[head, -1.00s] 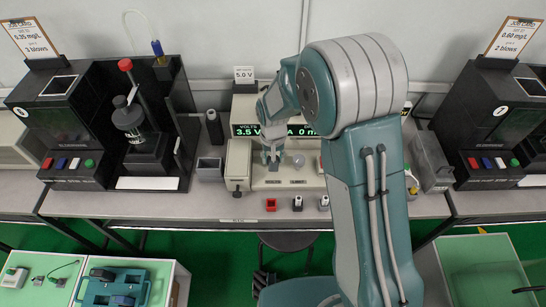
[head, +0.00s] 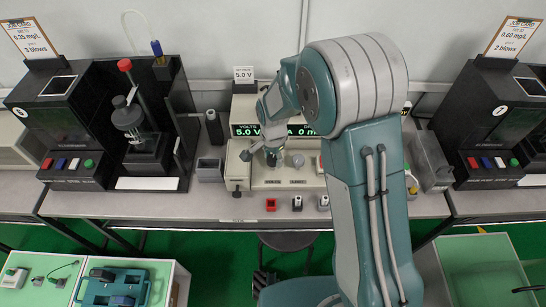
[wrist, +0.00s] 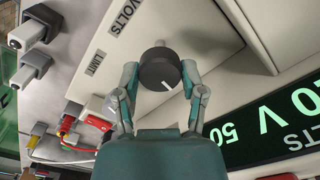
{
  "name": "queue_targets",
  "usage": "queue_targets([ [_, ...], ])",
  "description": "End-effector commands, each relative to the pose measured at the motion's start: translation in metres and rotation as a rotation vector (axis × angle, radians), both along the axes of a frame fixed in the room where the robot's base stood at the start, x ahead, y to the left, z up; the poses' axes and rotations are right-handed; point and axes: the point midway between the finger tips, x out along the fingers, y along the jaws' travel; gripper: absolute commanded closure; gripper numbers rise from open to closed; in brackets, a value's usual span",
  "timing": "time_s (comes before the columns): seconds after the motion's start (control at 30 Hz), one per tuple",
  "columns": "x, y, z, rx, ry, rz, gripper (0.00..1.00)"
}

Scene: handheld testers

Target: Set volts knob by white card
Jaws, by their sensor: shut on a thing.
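The white card (head: 243,74) stands on top of the power supply and reads 5.0 V. The green display (head: 247,130) below it reads 5.0 on the volts side, partly covered by my arm. In the wrist view the dark round volts knob (wrist: 158,69) has a white pointer line and sits by the VOLTS label (wrist: 122,17). My gripper (wrist: 159,76) is shut on the knob, one finger on each side. In the head view my gripper (head: 272,157) is over the left part of the sloped panel (head: 285,182) and hides the knob.
A second, grey knob (head: 298,160) sits just right of my gripper. Red, black and grey connectors (head: 270,204) stand along the bench front. A grey open box (head: 209,168) is at the left. Black testers (head: 60,125) flank the supply.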

Motion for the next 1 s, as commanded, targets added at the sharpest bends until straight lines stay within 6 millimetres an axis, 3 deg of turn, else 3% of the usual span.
queue_targets([
  [0.3, 0.0024, 0.0008, 0.0006, 0.002, -0.009, -0.111, 0.94],
  [0.8, 0.0026, 0.0009, 0.0007, 0.003, -0.009, -0.129, 0.94],
  [0.83, 0.0026, 0.0009, 0.0007, 0.003, -0.009, -0.129, 0.42],
  [0.9, 0.0024, 0.0008, 0.0007, 0.003, -0.008, -0.129, 0.13],
  [1.0, 0.0017, 0.0005, 0.0006, 0.002, -0.006, -0.129, 0.13],
])
